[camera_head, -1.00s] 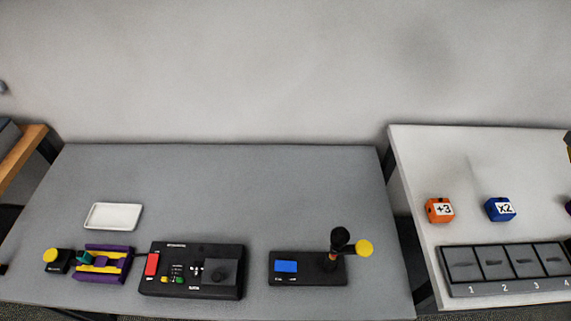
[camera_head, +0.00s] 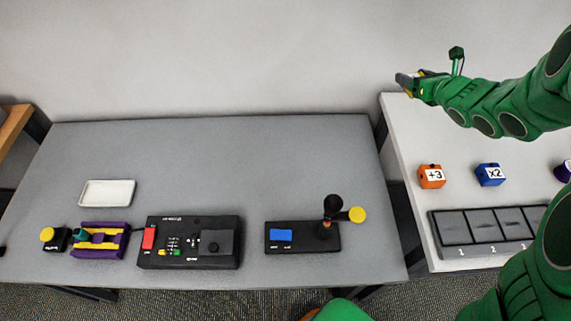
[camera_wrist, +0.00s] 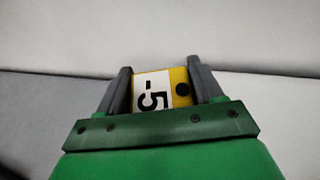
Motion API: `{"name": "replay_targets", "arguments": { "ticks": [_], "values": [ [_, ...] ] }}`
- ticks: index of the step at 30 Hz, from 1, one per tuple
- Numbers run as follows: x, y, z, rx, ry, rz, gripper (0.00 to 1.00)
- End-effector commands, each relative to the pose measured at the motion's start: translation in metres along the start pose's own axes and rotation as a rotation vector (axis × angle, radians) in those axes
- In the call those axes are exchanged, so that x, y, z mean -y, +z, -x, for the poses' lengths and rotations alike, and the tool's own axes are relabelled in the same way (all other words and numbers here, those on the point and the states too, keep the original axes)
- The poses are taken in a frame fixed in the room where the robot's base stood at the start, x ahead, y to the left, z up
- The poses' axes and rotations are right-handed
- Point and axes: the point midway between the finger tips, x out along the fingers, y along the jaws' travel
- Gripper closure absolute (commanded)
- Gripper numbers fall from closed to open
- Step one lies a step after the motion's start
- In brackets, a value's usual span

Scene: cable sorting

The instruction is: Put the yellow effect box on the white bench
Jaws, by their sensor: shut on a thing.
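My gripper (camera_wrist: 160,68) is shut on the yellow effect box (camera_wrist: 181,87). In the wrist view the box sits between the two dark fingers, with a white label reading "-5" and a black dot on its face. In the head view my gripper (camera_head: 406,84) reaches in from the right, at the far left corner of the white bench (camera_head: 440,147). The held box is mostly hidden there by the gripper. I cannot tell its height above the bench.
An orange "+3" box (camera_head: 431,176), a blue "x2" box (camera_head: 490,174) and a partly cut-off purple box (camera_head: 564,171) stand on the bench behind a numbered slot tray (camera_head: 455,228). The grey table (camera_head: 250,160) holds a white dish (camera_head: 107,193) and several control devices. A gap separates the surfaces.

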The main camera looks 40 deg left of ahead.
Motion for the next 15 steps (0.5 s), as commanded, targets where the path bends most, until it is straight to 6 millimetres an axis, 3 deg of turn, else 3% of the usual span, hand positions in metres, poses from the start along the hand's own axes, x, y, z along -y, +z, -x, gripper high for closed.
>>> {"name": "replay_targets", "arguments": {
  "ticks": [6,15],
  "values": [
    [-0.081,-0.006,-0.044,-0.001,0.166,0.07,0.7],
    [-0.196,-0.022,-0.085,0.002,0.393,0.164,0.7]
  ]
}}
